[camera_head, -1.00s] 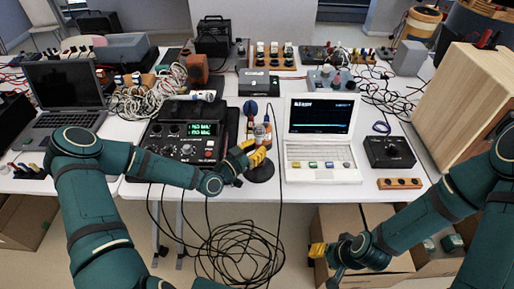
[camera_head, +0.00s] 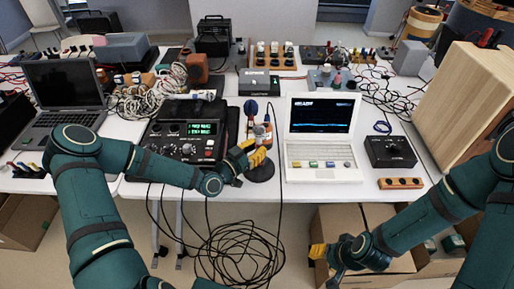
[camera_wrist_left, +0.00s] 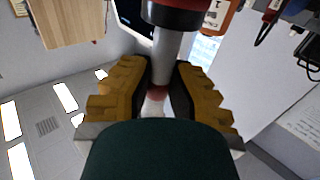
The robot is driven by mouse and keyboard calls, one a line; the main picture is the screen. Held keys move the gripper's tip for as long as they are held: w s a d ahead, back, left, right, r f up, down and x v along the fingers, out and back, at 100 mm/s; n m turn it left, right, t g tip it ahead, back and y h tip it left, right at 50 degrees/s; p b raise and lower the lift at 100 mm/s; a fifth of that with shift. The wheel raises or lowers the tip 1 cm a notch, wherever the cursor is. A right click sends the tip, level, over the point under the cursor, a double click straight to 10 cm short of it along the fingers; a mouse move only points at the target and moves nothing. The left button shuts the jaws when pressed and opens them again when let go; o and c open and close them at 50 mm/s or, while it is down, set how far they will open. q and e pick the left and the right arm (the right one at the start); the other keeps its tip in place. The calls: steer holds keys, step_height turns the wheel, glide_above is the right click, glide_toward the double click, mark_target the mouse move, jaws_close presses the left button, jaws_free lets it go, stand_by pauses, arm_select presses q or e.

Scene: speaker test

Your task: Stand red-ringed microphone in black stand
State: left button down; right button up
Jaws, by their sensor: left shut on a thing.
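The red-ringed microphone (camera_wrist_left: 172,58) shows in the left wrist view as a grey shaft with a wide red band and a dark part above it. My left gripper (camera_head: 254,152) is shut on the shaft, with a yellow finger on each side in the left wrist view (camera_wrist_left: 160,70). In the head view the gripper covers much of what it holds. The black stand's round base (camera_head: 259,172) is on the table just below the gripper. I cannot tell whether the microphone touches the stand. My right gripper (camera_head: 318,252) is low, in front of the table, away from both.
A black device with a green display (camera_head: 190,130) stands left of the stand. A white laptop (camera_head: 322,172) is to the right. An orange-and-white bottle (camera_head: 264,132) is close behind the gripper. A cable hangs over the front edge; loose cables lie on the floor (camera_head: 240,250).

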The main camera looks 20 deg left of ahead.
arm_select(q)
steer(key=shift+f+b, duration=0.4)
stand_by(0.3)
steer(key=c, duration=1)
jaws_free()
